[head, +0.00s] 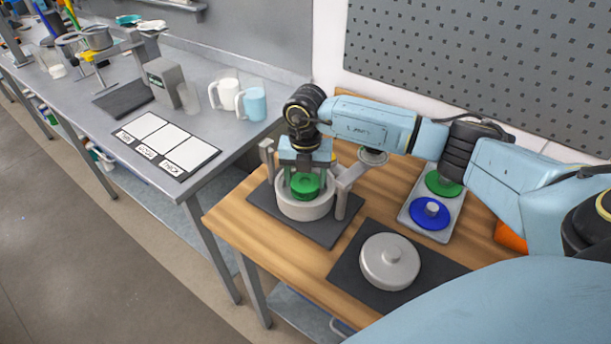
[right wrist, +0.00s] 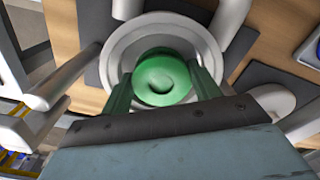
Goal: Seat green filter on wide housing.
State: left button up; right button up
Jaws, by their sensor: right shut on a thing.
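The green filter (head: 306,186) is a round green piece with a raised centre. My right gripper (head: 303,175) points down and is shut on it. The wide housing (head: 303,209) is a light grey round cup on a dark mat, with grey upright arms around it. The filter is within the housing's rim as seen from above, and it also shows in the right wrist view (right wrist: 162,78) between the two fingers. The housing's ring (right wrist: 205,45) surrounds it there. I cannot tell whether the filter touches the housing's floor. My left gripper is not in view.
A grey tray (head: 408,217) at the right holds a blue disc (head: 430,214) and a green disc (head: 441,183). Cups (head: 254,103) and white cards (head: 165,143) are on the metal bench.

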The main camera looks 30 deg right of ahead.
dwell(0.3)
jog(key=o, duration=1)
jog(key=shift+o, duration=0.2)
notch_tip(320, 180, up, 13)
jog(key=shift+r, duration=0.2)
